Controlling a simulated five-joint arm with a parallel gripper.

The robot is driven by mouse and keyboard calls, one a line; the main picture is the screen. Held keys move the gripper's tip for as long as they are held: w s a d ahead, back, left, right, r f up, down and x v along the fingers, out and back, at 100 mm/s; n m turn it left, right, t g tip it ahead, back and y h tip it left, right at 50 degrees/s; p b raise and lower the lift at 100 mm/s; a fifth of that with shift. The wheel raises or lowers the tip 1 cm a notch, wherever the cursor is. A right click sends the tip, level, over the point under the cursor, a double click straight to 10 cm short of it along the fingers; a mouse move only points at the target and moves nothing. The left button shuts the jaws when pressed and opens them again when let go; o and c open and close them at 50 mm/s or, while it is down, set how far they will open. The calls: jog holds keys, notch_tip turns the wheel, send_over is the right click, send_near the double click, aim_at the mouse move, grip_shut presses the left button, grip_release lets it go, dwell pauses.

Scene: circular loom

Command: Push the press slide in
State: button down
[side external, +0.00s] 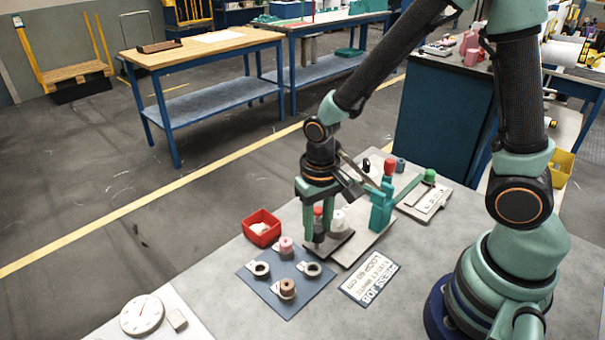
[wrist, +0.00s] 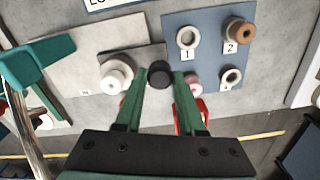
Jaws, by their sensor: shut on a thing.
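A flat grey slide plate (side external: 342,243) lies on the bench and reaches out to the left from the teal press (side external: 381,208), which has a red knob on top. A white spool (side external: 338,221) stands on the plate; the wrist view shows it too (wrist: 115,76). A dark round knob (wrist: 158,69) is at the plate's outer end. My gripper (side external: 319,238) points down over this end, shut on the dark knob, with one finger on each side of it in the wrist view (wrist: 160,76). The knob's lower part is hard to see.
A blue mat (side external: 312,292) with rings, a brown spool (side external: 287,287) and a pink spool (side external: 286,245) lies close by on the left. A red bin (side external: 262,228) is behind it. A printed card (side external: 368,279) lies in front of the press. A dial (side external: 142,315) is at lower left.

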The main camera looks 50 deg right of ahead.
dwell(0.6)
jog(key=d, duration=0.9)
jog(key=shift+w+d, duration=0.1)
jog(key=shift+d, duration=0.2)
jog(key=c, duration=0.5)
grip_release()
jog(key=shift+r, duration=0.15)
notch_tip(320, 180, up, 12)
